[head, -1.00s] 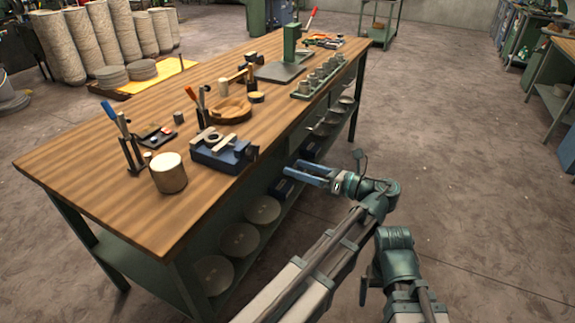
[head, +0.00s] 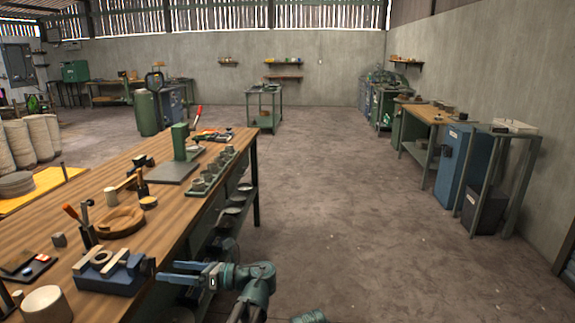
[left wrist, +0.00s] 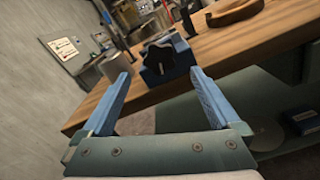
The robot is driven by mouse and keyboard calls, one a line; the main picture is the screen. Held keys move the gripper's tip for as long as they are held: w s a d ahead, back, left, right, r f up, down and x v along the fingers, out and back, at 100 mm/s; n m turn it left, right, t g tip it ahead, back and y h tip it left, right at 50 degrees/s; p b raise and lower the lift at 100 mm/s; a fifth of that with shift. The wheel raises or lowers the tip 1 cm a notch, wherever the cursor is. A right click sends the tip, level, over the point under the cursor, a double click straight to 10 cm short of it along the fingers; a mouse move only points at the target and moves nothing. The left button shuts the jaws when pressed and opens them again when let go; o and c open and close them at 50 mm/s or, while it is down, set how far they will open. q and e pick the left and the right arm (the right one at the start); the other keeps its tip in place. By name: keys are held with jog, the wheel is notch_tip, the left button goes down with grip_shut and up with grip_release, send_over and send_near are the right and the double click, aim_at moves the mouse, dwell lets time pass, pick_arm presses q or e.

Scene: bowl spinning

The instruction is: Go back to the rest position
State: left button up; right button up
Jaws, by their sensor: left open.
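My left gripper (head: 186,273) is beside the right edge of the wooden workbench (head: 172,216), close to a blue vise (head: 112,276) on its top. In the left wrist view its two blue fingers (left wrist: 160,98) are spread apart with nothing between them. The blue vise also shows in that view (left wrist: 165,62), beyond the fingertips. My right gripper is not in view; only a small green part of my body shows at the bottom edge of the head view.
On the bench are a wooden ring bowl (head: 119,222), a pale cylinder (head: 46,304) and a green stand (head: 180,142). The concrete floor (head: 340,200) to the right is open. A blue cabinet (head: 455,165) stands along the right wall.

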pick_arm(q)
jog(key=shift+w+a, duration=0.15)
jog(key=shift+a, duration=1.4)
jog(key=shift+w+a, duration=0.1)
jog(key=shift+a, duration=1.4)
send_near(152, 267)
jog(key=a, duration=0.9)
jog(key=shift+w+a+f, duration=0.1)
jog(key=shift+w+a, duration=0.15)
jog(key=shift+w, duration=0.05)
jog(key=shift+d+n, duration=0.1)
jog(key=shift+n, duration=1.1)
jog(key=n, duration=0.5)
jog(key=shift+w+n, duration=0.1)
jog(key=shift+n, duration=0.3)
jog(key=n, duration=0.3)
jog(key=shift+n, duration=0.4)
jog(key=shift+w+n, duration=0.1)
jog(key=shift+n, duration=1.4)
